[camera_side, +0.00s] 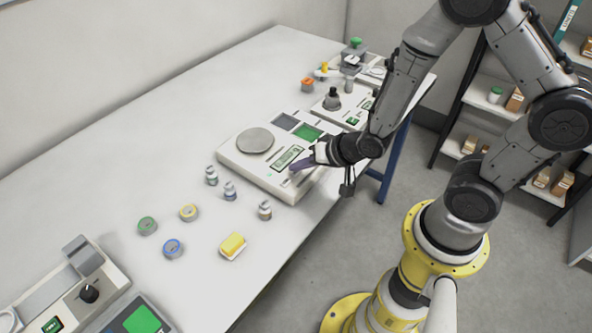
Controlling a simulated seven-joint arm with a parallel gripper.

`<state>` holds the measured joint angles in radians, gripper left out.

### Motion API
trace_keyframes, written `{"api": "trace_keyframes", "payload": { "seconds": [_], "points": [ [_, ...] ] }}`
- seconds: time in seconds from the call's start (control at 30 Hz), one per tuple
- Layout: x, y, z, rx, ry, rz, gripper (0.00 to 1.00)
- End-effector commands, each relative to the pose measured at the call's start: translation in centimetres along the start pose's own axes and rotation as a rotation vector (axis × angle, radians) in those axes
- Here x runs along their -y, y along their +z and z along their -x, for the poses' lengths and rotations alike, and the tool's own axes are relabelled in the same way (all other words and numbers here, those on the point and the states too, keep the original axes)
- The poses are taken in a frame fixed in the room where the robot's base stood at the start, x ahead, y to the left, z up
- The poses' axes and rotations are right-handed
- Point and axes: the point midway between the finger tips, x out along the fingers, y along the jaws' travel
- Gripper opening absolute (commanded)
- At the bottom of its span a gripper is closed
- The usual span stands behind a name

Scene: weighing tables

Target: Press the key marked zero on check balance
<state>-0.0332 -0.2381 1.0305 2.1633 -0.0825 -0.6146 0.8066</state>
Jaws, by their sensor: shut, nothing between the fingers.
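The balance (232,154), a white unit with a round grey pan (255,140), stands on the middle of the long white table. A greenish display panel (287,157) is on its front, and a dark grey pad and a green pad lie at its far end. My gripper (294,168) is shut and empty, pointing left over the front right part of the balance beside the display. Its fingertips are close above or touching the panel; I cannot tell which. Key markings are too small to read, and my gripper hides part of the front panel.
Several small bottles (230,190), tape-like rings (188,212) and a yellow block (232,245) are on the table left of and in front of the balance. Another instrument (325,107) with a dark weight stands behind. More equipment (62,290) is at the lower left.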

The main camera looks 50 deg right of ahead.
Motion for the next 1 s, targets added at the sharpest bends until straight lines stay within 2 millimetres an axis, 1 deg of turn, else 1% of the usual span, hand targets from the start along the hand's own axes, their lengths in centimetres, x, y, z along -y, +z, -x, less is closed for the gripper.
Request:
{"api": "trace_keyframes", "payload": {
  "seconds": [0.47,0.8,1.0],
  "points": [
    [-0.1,0.1,-0.1,0.001,0.001,0.000,0.00],
    [0.7,-0.6,0.9,-0.001,-0.001,0.000,0.00],
    [0.7,-0.7,1.0,0.000,0.000,0.000,0.00]
  ]
}}
